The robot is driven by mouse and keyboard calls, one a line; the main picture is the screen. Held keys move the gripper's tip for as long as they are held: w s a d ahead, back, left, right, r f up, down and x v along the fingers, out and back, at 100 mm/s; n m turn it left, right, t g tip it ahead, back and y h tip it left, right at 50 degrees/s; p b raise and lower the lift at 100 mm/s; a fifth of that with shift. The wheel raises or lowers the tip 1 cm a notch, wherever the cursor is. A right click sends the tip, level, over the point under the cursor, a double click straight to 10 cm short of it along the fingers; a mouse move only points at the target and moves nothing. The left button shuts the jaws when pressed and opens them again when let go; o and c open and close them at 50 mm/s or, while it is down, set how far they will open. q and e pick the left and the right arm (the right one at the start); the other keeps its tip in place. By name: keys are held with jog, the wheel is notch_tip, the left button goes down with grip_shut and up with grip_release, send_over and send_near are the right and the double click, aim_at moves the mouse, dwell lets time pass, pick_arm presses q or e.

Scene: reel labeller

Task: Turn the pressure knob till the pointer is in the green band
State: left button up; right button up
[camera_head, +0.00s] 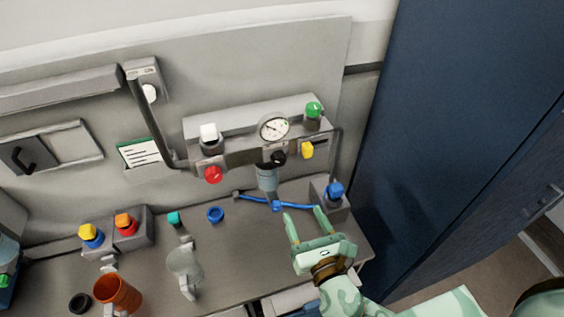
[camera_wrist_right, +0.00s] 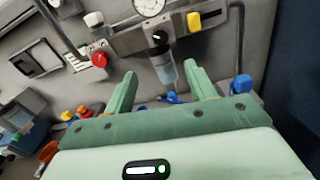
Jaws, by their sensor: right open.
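The round pressure gauge (camera_head: 273,127) with a white dial sits on the grey panel unit; its dial also shows at the top of the right wrist view (camera_wrist_right: 149,6). The pointer and green band are too small to read surely. A black knob (camera_head: 278,158) is just below the gauge, above a clear bowl; it shows in the right wrist view (camera_wrist_right: 159,37). My right gripper (camera_head: 304,219) is open and empty, below and in front of the knob and apart from it. Its two green fingers (camera_wrist_right: 160,82) point toward the panel. My left gripper is not in view.
Near the knob are a red knob (camera_head: 213,174), a yellow knob (camera_head: 307,150), a white knob (camera_head: 209,131) and a green knob (camera_head: 313,109). A blue-handled part (camera_head: 277,205) lies below. An orange cup (camera_head: 117,294) and clear jug (camera_head: 185,266) stand left. A dark blue cabinet (camera_head: 455,120) bounds the right.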

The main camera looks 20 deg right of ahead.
aim_at(280, 163)
jog(key=w+p, duration=0.1)
jog(key=w, duration=0.7)
jog(key=w+p, duration=0.1)
jog(key=w, duration=0.7)
jog(key=shift+w+a+f, duration=0.1)
jog(key=shift+w+a, duration=0.05)
jog(key=shift+a, duration=0.05)
jog(key=c, duration=1)
